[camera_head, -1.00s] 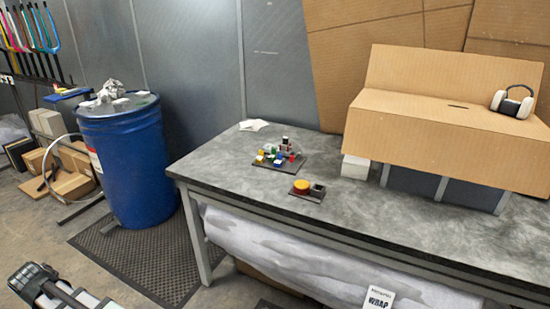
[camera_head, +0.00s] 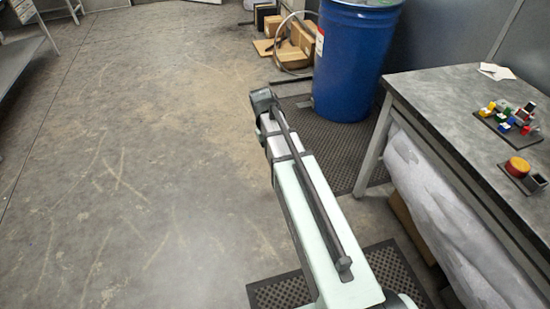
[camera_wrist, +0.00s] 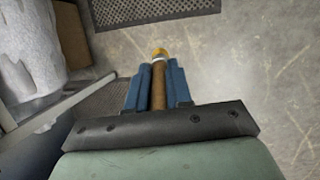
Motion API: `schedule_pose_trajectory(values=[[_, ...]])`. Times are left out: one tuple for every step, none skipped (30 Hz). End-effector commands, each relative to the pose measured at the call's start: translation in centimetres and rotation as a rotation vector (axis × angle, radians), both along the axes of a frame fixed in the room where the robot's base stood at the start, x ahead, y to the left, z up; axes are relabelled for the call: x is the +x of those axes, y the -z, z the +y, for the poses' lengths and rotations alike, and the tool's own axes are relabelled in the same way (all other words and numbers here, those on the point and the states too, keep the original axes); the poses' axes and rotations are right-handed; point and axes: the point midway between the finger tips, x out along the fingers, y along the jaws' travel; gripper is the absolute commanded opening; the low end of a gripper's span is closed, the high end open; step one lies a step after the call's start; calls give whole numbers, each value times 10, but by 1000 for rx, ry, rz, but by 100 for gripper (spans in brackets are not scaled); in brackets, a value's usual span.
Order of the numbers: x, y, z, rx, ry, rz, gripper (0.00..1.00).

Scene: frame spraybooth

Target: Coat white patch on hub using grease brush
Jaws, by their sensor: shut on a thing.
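In the wrist view, my gripper (camera_wrist: 158,88) has its blue fingers closed around the brown handle of the grease brush (camera_wrist: 158,82). The brush points away from my wrist, with a pale band and an orange-yellow tip (camera_wrist: 159,53) beyond the fingers. Bare floor lies behind the tip. In the head view, my arm reaches over the floor left of the table; the fingers and brush cannot be made out there. A dark base with colored and white blocks (camera_head: 508,117) sits on the table; I cannot tell which part is the hub or its white patch.
A round orange-yellow pot (camera_head: 518,166) and a dark square holder (camera_head: 537,182) share a small base near the front of the grey table (camera_head: 455,95). A blue drum (camera_head: 350,60) stands behind. White wrap hangs under the table. The floor at left is open.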

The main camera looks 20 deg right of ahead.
Motion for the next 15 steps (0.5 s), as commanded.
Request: schedule_pose_trajectory(values=[[15,-4,-17,0,6,-3,0],[20,-7,-27,1,6,-4,0],[28,-10,-39,3,6,-5,0],[33,-12,-49,4,7,-6,0],[38,-15,-59,4,6,-7,0],[44,-18,-72,5,7,-8,0],[48,-21,-82,5,7,-10,0],[52,-24,-93,6,6,-10,0],[57,-27,-106,7,7,-12,0],[61,-30,-117,8,7,-12,0],[65,-33,-127,8,7,-13,0],[69,-36,-142,10,7,-15,0],[72,-39,-152,10,8,-16,0],[75,-42,-164,12,7,-17,0],[79,-46,-178,12,8,-19,0]])
